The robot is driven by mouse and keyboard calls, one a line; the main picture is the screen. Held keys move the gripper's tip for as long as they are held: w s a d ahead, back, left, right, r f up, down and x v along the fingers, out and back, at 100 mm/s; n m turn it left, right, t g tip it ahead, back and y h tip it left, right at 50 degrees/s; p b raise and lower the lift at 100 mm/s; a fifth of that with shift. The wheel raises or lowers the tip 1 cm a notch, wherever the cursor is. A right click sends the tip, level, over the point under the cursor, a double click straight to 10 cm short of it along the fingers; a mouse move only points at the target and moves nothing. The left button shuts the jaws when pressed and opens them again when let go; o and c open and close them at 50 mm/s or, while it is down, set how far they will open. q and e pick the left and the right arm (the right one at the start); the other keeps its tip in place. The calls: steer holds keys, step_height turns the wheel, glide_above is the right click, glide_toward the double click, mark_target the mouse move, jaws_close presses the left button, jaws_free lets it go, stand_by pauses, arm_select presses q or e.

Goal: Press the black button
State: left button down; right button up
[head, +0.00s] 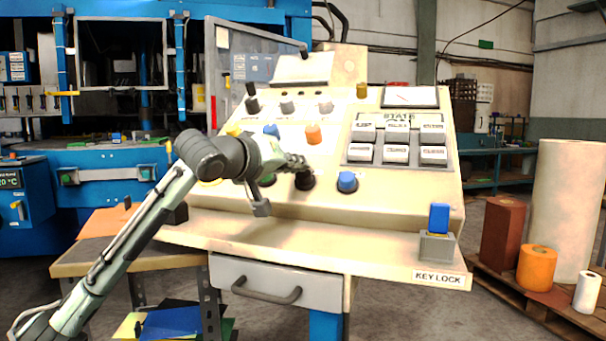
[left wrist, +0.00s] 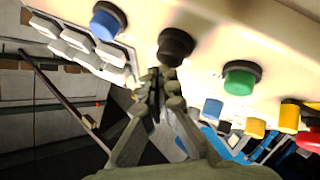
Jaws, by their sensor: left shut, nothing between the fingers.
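The black button (head: 304,181) sits in the lower row of the beige control panel (head: 395,190), between a green and a blue button. In the left wrist view the black button (left wrist: 175,45) is upper centre, just beyond my fingertips. My left gripper (head: 298,163) is shut and empty, its fingers pointing at the panel right by the black button and hiding part of its surroundings. It also shows in the left wrist view (left wrist: 163,82). I cannot tell whether the fingertips touch the button. My right gripper is not in view.
A blue button (head: 347,181) is right of the black one; a green button (left wrist: 241,77) is on its other side. Above are an orange knob (head: 313,134) and grey state buttons (head: 397,154). A key lock (head: 437,240) stands at the lower right.

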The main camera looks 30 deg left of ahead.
arm_select(q)
steer(key=shift+w+a+f, duration=0.1)
steer(key=shift+w+f, duration=0.2)
steer(key=shift+f, duration=0.2)
stand_by(0.8)
steer(key=shift+s+d+r+p, duration=0.2)
steer(key=shift+s+r+p, duration=0.3)
steer(key=shift+r, duration=0.25)
steer(key=s+r+p, duration=0.3)
steer(key=r, duration=0.1)
steer(key=shift+d+r, duration=0.1)
steer(key=shift+d, duration=0.25)
stand_by(0.8)
